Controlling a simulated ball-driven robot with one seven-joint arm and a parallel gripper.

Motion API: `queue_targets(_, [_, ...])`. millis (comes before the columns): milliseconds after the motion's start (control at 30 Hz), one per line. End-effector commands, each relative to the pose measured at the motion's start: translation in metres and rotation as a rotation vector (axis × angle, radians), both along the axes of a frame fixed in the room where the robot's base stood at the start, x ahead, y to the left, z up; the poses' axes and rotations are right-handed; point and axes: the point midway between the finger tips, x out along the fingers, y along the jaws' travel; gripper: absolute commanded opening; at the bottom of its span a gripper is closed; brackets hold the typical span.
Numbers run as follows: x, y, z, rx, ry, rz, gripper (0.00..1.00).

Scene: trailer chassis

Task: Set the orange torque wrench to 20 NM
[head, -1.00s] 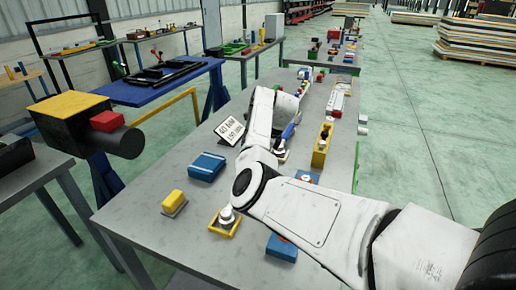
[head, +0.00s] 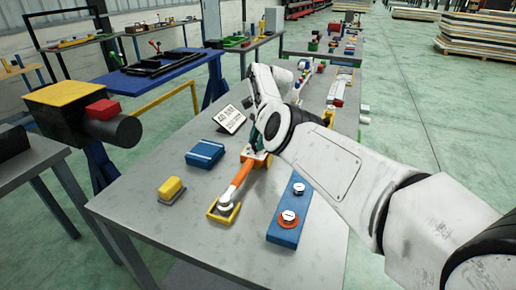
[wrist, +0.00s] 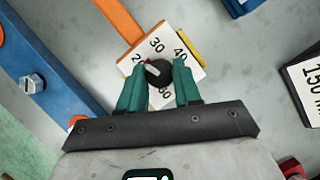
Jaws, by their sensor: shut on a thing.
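The orange torque wrench (head: 238,180) lies on the grey table, its head end in a yellow holder (head: 224,212). Its white dial plate (wrist: 158,43) shows in the wrist view with 20, 30, 40 and a partly hidden number. A round black knob (wrist: 160,88) with a small red and white pointer sits in the dial's middle. The pointer faces up and left, toward the 20 and 30 side; its exact reading is unclear. My gripper (wrist: 159,76) has its teal fingers on both sides of the knob, shut on it. Fingers hide part of the dial.
A blue block (head: 288,215) with two round fittings lies right of the wrench. A blue box (head: 205,154), a yellow block (head: 171,188) and a printed sign (head: 230,118) stand to the left. The table's near left corner is clear.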

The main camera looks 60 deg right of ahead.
Motion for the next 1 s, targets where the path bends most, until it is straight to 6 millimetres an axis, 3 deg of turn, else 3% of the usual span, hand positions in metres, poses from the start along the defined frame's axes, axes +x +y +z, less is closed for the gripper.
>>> queue_targets(33, [0.0003, -0.0007, -0.0068, -0.001, -0.001, 0.031, 0.03])
queue_targets(500, [0.0015, -0.0002, -0.0041, 0.000, 0.000, 0.217, 0.03])
queue_targets(1000, [0.0017, 0.0003, -0.0006, 0.003, 0.000, 0.264, 0.03])
